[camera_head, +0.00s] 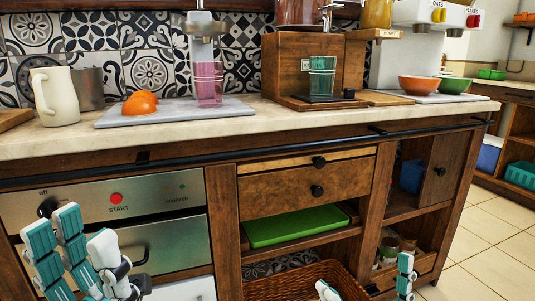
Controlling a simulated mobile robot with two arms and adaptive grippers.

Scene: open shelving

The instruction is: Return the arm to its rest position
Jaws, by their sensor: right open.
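My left gripper (75,240) is at the lower left, in front of the oven. Its teal and white fingers stand upright, and the view does not show clearly whether they are apart or closed. I see nothing held in it. My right gripper (366,279) is at the bottom edge, right of centre, in front of the lower shelves and the wicker basket. Its teal-padded finger and a white finger tip are far apart, with nothing between them. Most of the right gripper and both arms are out of view.
The oven front (120,215) is close behind my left gripper. The wicker basket (290,283) and a green tray (295,225) sit on shelves. The counter (200,135) holds a mug (55,97), a pink glass (208,85) and bowls (419,84). Open floor (490,245) lies right.

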